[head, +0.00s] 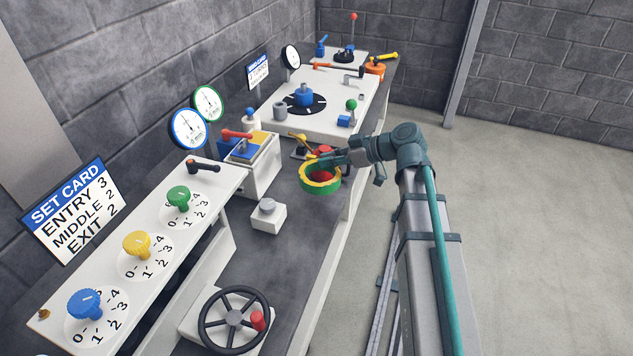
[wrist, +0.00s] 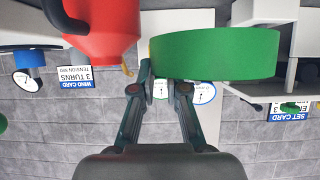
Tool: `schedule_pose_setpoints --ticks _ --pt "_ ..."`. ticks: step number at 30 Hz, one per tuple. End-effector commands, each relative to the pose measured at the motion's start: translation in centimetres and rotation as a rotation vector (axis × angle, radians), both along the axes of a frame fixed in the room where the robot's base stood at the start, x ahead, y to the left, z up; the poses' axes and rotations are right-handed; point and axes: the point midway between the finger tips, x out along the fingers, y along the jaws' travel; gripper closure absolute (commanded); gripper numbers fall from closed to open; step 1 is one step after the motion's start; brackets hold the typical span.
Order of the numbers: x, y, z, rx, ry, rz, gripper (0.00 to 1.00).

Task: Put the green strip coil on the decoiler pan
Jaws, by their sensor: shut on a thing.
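The green strip coil (head: 321,191) is a ring with a green outside and a yellow inner face. In the head view it is at the bench's right edge; whether it touches the bench is unclear. My gripper (head: 322,163) is shut on the coil's rim, partly hidden by the arm. In the wrist view the coil (wrist: 215,55) is seen edge-on beyond the fingertips (wrist: 163,82). A black disc (head: 291,105) with a blue hub lies on the white table further back; it looks like the decoiler pan, but I cannot confirm this.
A small white block (head: 268,217) and a handwheel (head: 234,319) are nearer. A green-knobbed lever (head: 351,105) stands right of the disc.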

Motion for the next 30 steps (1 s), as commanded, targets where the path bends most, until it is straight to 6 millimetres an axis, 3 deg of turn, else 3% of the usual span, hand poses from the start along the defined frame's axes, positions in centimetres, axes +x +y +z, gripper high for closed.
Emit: schedule_pose_setpoints --ticks 6,16,24,30 --pt "-1.2 2.1 -2.8 0.002 0.002 0.0 1.0" --pt "-1.9 3.4 -4.6 0.002 0.002 0.0 1.0" --pt "-1.7 3.3 -7.2 0.002 0.001 -0.001 1.0" --pt "-1.7 3.3 -7.5 0.002 -0.001 -0.001 1.0"
